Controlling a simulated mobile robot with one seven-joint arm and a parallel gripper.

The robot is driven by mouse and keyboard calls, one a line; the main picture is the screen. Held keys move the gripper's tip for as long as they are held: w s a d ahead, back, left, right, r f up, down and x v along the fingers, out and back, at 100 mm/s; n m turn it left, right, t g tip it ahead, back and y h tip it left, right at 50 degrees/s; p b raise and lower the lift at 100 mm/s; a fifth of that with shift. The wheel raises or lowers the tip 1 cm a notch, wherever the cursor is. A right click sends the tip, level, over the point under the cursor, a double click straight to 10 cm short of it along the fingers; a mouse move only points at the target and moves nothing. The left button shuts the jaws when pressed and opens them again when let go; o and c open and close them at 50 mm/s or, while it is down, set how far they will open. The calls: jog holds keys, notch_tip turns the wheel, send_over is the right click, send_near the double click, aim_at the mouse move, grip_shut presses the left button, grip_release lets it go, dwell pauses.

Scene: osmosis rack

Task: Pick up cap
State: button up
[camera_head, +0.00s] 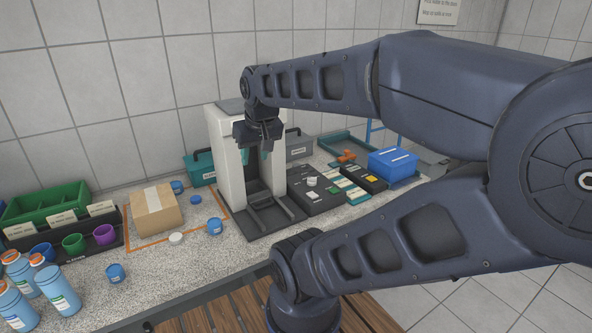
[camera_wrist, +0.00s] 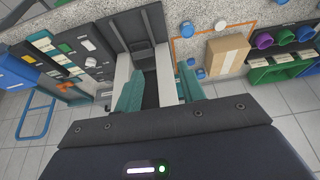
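Which cap the task means is not clear from the pictures. A white round cap (camera_head: 177,237) lies flat on the counter in front of the cardboard box, and it also shows in the wrist view (camera_wrist: 221,25). A flat blue cap (camera_head: 196,199) lies right of the box. A small white round piece (camera_head: 311,181) sits on the black case. My gripper (camera_head: 254,157) hangs before the white press-like device, teal fingers apart and empty (camera_wrist: 160,88).
The cardboard box (camera_head: 155,210) stands inside an orange outline. The white device (camera_head: 222,150) is close to my gripper. Black cases (camera_head: 315,202) and a blue box (camera_head: 393,163) stand right. Blue bottles (camera_head: 55,287) and colored cups (camera_head: 73,243) stand left. The front counter is partly clear.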

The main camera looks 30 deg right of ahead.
jog(key=o, duration=0.5)
jog(key=n+g, duration=0.5)
jog(key=n, duration=1.4)
send_over(176, 237)
notch_tip(176, 237, down, 25)
jog(key=shift+m, duration=0.3)
jog(key=shift+w+f, duration=0.15)
jog(key=shift+f, duration=4.9)
